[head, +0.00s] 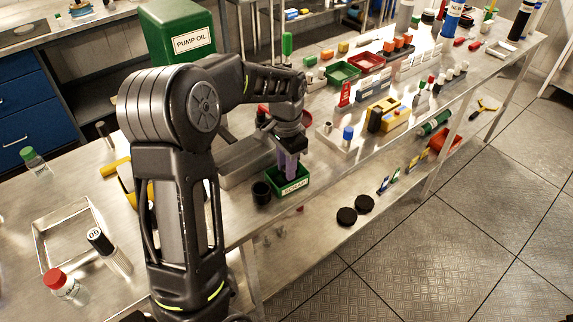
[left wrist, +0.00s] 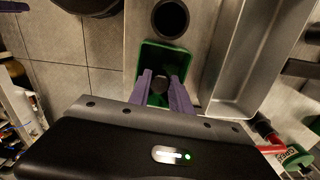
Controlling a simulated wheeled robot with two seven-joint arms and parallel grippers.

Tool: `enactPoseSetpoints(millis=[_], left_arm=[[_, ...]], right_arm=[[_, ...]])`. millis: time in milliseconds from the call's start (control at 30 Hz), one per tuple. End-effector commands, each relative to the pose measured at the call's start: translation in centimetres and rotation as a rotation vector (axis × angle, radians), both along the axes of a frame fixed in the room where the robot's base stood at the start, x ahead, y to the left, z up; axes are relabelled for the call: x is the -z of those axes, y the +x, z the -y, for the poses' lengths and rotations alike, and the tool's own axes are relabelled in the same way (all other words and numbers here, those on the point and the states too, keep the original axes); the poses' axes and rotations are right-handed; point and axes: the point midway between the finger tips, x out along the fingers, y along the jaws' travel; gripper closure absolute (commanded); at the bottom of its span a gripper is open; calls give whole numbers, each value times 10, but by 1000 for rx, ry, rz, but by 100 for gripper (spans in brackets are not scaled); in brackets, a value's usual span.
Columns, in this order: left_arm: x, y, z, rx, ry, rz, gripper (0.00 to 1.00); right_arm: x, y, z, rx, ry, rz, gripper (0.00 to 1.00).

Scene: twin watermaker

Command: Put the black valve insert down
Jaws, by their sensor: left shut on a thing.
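My left gripper (head: 289,175) points down into a small green tray (head: 301,186) with a white label at the table's front edge. Its purple fingers show in the left wrist view (left wrist: 160,90), shut on the black valve insert (left wrist: 159,84), a small dark round piece. The insert is over or inside the green tray (left wrist: 150,60); I cannot tell whether it touches the tray's floor. In the head view the fingers and tray wall hide the insert. My right gripper is not in view.
A black cup (head: 261,192) stands just left of the green tray. A grey metal tray (head: 243,163) lies behind it. Two black discs (head: 355,209) lie on the lower shelf.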

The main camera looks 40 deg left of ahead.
Motion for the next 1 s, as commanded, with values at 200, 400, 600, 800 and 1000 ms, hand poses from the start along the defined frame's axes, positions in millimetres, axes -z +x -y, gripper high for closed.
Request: enactPoseSetpoints(millis=[200,400,600,800,1000], left_arm=[[0,0,0,0,0,1,100],[3,0,0,0,0,0,71],[3,0,0,0,0,0,66],[-2,0,0,0,1,1,66],[-23,1,0,0,0,4,66]], right_arm=[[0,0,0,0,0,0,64],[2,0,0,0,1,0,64],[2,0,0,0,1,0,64],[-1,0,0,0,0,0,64],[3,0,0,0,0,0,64]])
